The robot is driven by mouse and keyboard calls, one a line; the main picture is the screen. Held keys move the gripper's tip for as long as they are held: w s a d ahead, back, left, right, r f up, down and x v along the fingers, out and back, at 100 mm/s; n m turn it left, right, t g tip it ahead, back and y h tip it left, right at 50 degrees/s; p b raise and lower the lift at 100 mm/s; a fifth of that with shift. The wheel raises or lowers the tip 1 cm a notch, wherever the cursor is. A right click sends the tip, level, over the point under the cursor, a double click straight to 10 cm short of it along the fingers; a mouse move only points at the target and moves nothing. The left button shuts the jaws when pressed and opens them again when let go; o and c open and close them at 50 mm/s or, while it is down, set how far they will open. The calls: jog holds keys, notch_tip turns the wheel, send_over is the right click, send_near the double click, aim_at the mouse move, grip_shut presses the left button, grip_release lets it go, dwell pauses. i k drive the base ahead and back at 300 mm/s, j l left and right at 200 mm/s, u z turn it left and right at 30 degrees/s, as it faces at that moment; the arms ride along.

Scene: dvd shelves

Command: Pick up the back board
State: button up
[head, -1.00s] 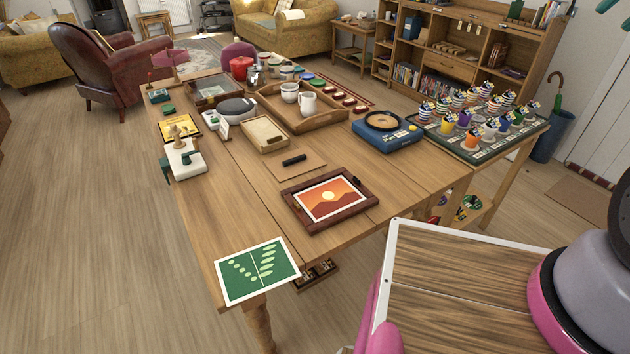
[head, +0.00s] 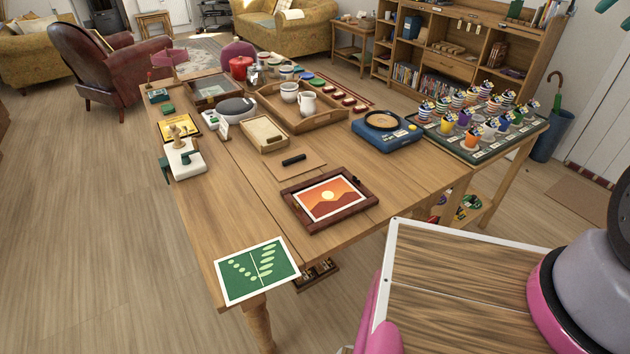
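A thin flat brown board (head: 308,172), which looks like the back board, lies on the wooden table (head: 220,180), just behind the picture frame. A small black bar-shaped object (head: 293,160) lies on it. The dark wooden picture frame (head: 293,203) lies flat nearer the table's front edge, with an orange sunset print (head: 328,203) in it. A green leaf print with a white border (head: 256,270) lies at the front left corner. My gripper is not in view; only pink and grey parts of my own body show at the lower right.
A shallow wooden tray (head: 263,135) stands behind the board. A blue record player (head: 385,132) and a mat with several striped cups stand to the right. A white device (head: 184,163) stands at the left edge. The table's front left is mostly clear.

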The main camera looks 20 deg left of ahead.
aim_at(285, 167)
jog(key=j+u, duration=0.1)
jog(key=u, duration=0.3)
jog(key=j+u, duration=0.15)
jog(key=u, duration=0.25)
jog(key=j+u, duration=0.15)
jog(key=u, duration=0.25)
jog(key=j+u, duration=0.1)
jog(key=u, duration=0.3)
